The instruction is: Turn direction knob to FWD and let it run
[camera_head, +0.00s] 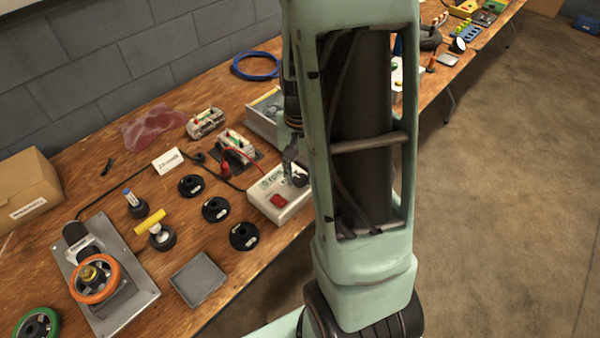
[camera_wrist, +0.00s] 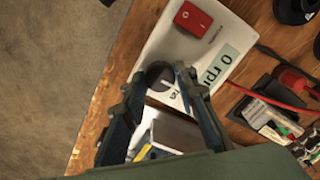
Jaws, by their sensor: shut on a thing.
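The direction knob is a dark round knob (camera_wrist: 157,74) on a light control box (camera_head: 268,212), near the table's front edge. The box also shows in the wrist view (camera_wrist: 160,40). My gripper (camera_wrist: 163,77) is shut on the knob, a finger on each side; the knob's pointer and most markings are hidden. In the head view my gripper (camera_head: 292,165) comes down on the box's right end, partly behind my arm. The box has a red switch (camera_wrist: 192,17) and a display (camera_wrist: 218,67) reading "0 rpm". A motor with an orange wheel (camera_head: 95,278) stands on a metal plate (camera_head: 133,290).
Several black discs (camera_head: 215,209) lie between plate and box, with a grey tray (camera_head: 198,278) in front. Red cables (camera_wrist: 280,97) run beside the box. A white sign (camera_head: 168,160) and a blue cable coil (camera_head: 257,65) sit farther back. The floor at right is clear.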

